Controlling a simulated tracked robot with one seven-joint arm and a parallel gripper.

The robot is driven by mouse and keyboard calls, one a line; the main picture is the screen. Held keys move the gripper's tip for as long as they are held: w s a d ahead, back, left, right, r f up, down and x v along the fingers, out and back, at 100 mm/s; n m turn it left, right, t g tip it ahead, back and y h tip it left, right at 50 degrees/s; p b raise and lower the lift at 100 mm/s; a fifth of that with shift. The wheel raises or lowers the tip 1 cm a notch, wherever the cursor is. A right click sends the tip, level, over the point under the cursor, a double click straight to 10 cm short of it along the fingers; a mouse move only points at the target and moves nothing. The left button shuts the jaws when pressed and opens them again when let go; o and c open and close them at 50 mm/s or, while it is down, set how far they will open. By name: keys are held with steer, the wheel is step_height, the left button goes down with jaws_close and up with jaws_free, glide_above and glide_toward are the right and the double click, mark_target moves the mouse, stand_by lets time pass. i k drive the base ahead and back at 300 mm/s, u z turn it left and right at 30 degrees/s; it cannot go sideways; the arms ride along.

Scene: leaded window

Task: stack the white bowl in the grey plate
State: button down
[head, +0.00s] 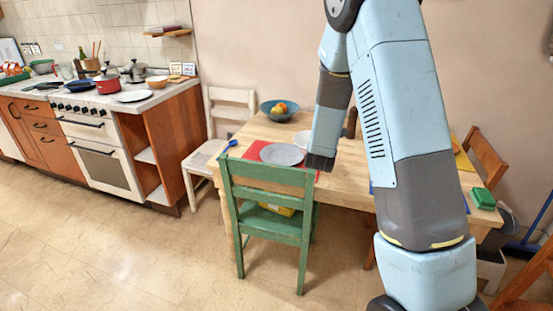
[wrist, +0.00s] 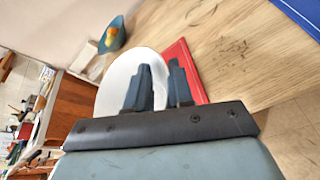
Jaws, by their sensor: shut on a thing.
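The white bowl (wrist: 115,82) is held by its edge in my gripper (wrist: 158,68), whose two fingers are close together at its right side in the wrist view. In the head view a part of the white bowl (head: 301,138) shows left of my arm; the rest is hidden. The grey plate (head: 280,154) lies on a red mat at the table's near left part, just left of and in front of the bowl. My gripper (head: 320,162) is at the right end of the mat; its fingers are mostly hidden there. I cannot tell the bowl's height over the table.
The red mat (wrist: 185,62) lies under the plate's place. A blue bowl with fruit (head: 279,110) stands at the back left, a blue spoon (head: 229,146) at the left edge. A green chair (head: 270,200) stands in front. A green block (head: 482,198) sits at the right.

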mark_target(282, 157)
steer(key=z, duration=0.05)
steer(key=i, duration=1)
steer(key=u, duration=0.05)
